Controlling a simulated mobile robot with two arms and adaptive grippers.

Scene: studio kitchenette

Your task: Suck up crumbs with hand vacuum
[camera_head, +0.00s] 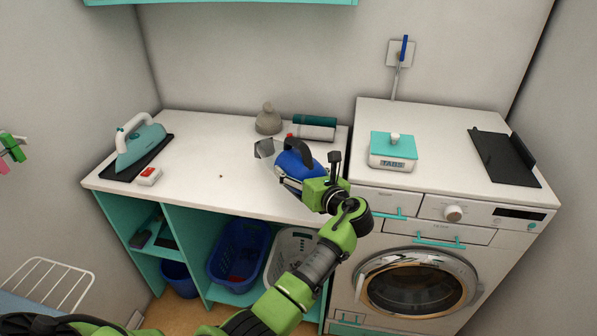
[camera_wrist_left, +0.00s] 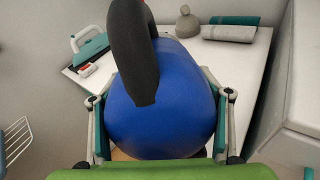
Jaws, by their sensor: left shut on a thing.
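The blue hand vacuum (camera_head: 297,168) has a dark handle and a grey, clear nozzle pointing left. It is above or on the right part of the white countertop (camera_head: 215,140); I cannot tell whether it touches. My left gripper (camera_head: 322,186) is shut on its rear end. In the left wrist view the vacuum's round blue body (camera_wrist_left: 175,110) fills the space between the fingers (camera_wrist_left: 160,97). A tiny dark speck (camera_head: 221,176), perhaps a crumb, lies on the counter left of the nozzle. My right gripper is not in view.
A teal iron (camera_head: 141,144) on a dark mat and a small red-white box (camera_head: 149,176) stand at left. A grey stone-like object (camera_head: 268,119) and rolled towels (camera_head: 313,128) are at the back. A scale (camera_head: 393,151) sits on the washer (camera_head: 440,150). The counter's middle is clear.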

